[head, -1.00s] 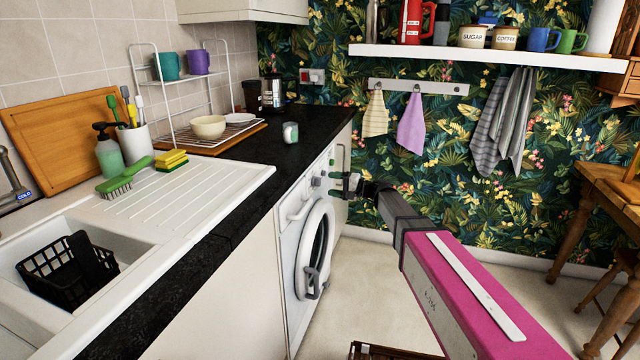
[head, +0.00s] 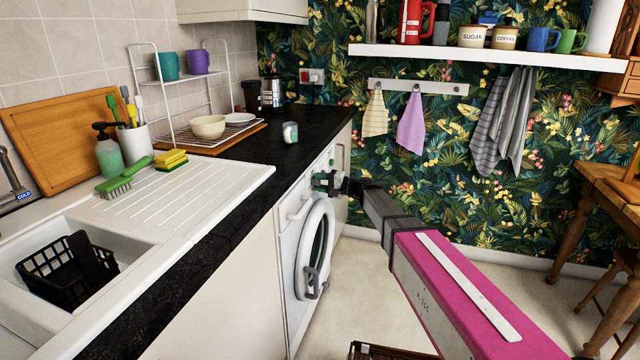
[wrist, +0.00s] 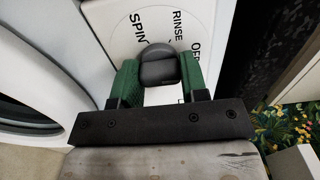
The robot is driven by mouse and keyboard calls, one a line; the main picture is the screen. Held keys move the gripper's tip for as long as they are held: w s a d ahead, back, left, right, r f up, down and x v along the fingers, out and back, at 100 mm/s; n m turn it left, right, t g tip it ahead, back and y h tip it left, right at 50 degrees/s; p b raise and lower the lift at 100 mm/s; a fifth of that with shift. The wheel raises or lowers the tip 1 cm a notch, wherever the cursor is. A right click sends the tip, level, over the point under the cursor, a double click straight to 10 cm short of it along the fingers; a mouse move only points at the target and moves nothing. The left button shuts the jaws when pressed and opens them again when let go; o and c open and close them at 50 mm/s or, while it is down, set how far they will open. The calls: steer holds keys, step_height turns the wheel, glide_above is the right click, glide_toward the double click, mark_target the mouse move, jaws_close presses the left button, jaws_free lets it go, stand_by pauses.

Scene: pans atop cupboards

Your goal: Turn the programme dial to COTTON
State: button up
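The white washing machine (head: 292,240) stands under the black worktop. In the wrist view its dark grey programme dial (wrist: 158,66) sits on a white round plate lettered SPIN, RINSE and a partly cut-off OFF. The word COTTON is not visible. My gripper (head: 323,181) is at the machine's control panel, and the dial is hidden behind it in the head view. In the wrist view my gripper's green fingers (wrist: 159,77) stand one on each side of the dial, open around it. Whether they touch its sides is hard to tell.
The machine's round door (head: 316,250) bulges out below the panel. The patterned wall (head: 440,200) closes off the back. The floor in front is mostly clear.

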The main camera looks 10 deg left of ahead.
steer(key=shift+m, duration=0.4)
steer(key=m, duration=0.4)
steer(key=shift+m, duration=0.3)
steer(key=m, duration=0.5)
steer(key=shift+m, duration=0.4)
steer(key=o, duration=0.9)
steer(key=d, duration=0.7)
steer(key=s+d, duration=0.1)
steer(key=d, duration=0.3)
